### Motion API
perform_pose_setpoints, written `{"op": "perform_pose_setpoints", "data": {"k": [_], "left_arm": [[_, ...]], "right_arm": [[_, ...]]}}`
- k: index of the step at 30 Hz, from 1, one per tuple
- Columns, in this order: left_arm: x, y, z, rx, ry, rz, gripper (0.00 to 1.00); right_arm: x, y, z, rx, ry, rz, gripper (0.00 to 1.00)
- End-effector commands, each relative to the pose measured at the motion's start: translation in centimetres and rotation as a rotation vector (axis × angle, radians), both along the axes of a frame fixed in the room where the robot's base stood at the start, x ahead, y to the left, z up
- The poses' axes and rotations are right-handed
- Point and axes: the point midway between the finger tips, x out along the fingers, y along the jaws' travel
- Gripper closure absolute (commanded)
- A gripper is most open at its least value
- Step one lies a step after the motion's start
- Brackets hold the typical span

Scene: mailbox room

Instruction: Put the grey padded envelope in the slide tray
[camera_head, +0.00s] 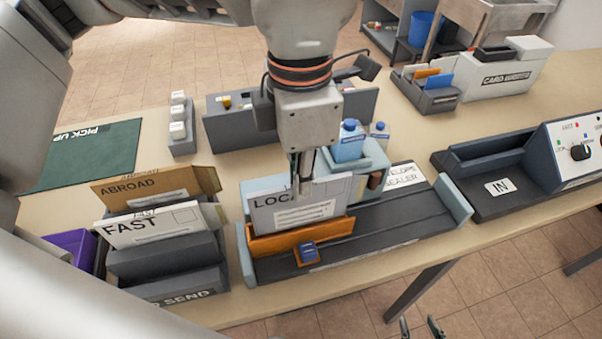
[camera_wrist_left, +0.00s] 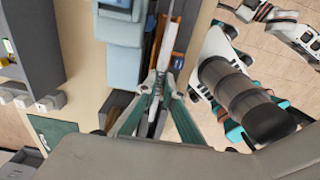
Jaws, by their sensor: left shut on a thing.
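The grey padded envelope (camera_head: 285,215), marked with a label starting "LOCA", stands upright. My left gripper (camera_head: 303,180) is shut on its upper edge and covers part of the label. The orange slide tray (camera_head: 330,232) with a blue knob (camera_head: 309,252) sits on the dark base of the envelope sealer. The envelope's lower edge is hidden behind the orange front wall; I cannot tell whether it rests on the bottom. In the left wrist view the fingers (camera_wrist_left: 159,84) close from both sides. My right gripper (camera_head: 420,328) shows only dark fingertips, apart and empty, below the table edge.
A dark sorting rack (camera_head: 165,262) holds a white "FAST" envelope (camera_head: 150,228) and a brown "ABROAD" envelope (camera_head: 140,187) at left. Blue bottles (camera_head: 349,142) stand behind the sealer. A control machine (camera_head: 575,150) stands at right. The sealer's dark right-hand track (camera_head: 410,213) is clear.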

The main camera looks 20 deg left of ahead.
Motion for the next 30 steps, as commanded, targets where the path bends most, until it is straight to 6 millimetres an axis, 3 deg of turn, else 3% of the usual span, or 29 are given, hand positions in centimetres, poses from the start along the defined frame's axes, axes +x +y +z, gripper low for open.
{"op": "perform_pose_setpoints", "data": {"k": [6,19,30], "left_arm": [[0.0,0.0,-1.2,0.000,0.001,0.001,1.00],[0.0,0.0,-1.4,0.000,0.000,0.000,1.00],[0.0,0.0,-3.5,0.000,0.002,-0.001,1.00]], "right_arm": [[-0.4,0.0,-1.2,0.000,0.010,0.000,0.60],[-0.3,0.0,-1.2,0.001,0.008,0.001,0.60],[-1.2,0.0,-3.4,0.001,0.032,0.000,0.60]]}}
